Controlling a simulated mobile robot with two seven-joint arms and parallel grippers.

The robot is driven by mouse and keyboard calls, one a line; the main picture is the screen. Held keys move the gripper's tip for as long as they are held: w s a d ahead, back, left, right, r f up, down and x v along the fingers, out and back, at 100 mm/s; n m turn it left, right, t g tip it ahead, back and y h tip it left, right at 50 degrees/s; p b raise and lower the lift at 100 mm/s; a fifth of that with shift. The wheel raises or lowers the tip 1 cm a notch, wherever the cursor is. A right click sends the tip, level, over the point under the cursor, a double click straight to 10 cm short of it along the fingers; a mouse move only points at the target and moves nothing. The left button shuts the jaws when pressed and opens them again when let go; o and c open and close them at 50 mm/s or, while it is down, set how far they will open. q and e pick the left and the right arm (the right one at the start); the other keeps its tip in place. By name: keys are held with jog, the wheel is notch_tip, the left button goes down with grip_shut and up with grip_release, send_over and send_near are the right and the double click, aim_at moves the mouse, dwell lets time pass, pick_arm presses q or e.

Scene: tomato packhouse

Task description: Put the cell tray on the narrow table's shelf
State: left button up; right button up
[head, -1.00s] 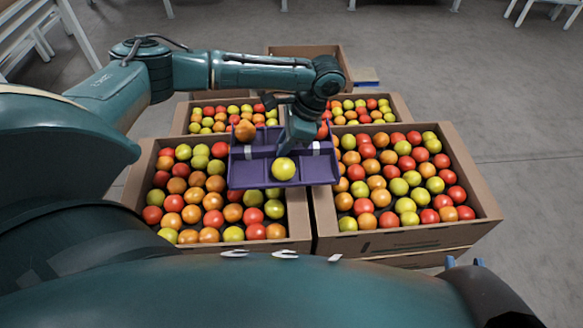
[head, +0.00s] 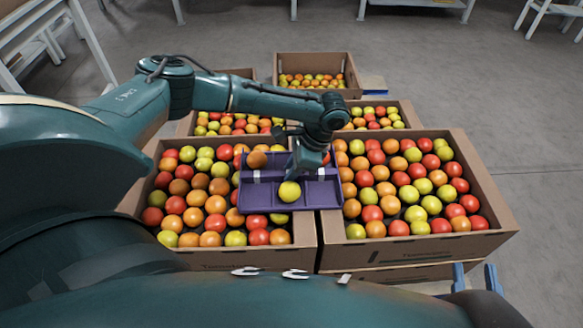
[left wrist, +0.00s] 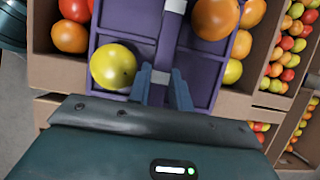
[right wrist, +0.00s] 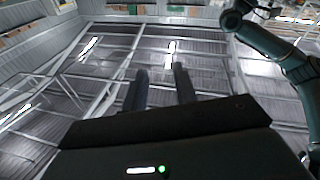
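The purple cell tray (head: 322,196) is in the middle of the head view, above the tomato boxes. It carries a yellow tomato (head: 289,191) and an orange tomato (head: 257,160); both also show in the left wrist view. My left gripper (head: 303,172) reaches down at its middle. In the left wrist view its two blue fingers (left wrist: 161,88) close on the tray's central bar (left wrist: 168,45). My right gripper (head: 475,276) shows at the lower right; the right wrist view shows its fingers (right wrist: 161,88) apart, empty and pointing at the roof. I cannot tell which table is the narrow one.
Cardboard boxes of tomatoes stand under and beyond the tray, including a left box (head: 225,258) and a right box (head: 420,252). A white-legged table (head: 92,40) is at the upper left. White stands (head: 420,5) are at the back. Grey floor is clear at the right.

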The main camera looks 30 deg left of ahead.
pick_arm(q)
jog(key=o, duration=0.4)
jog(key=shift+r, duration=0.15)
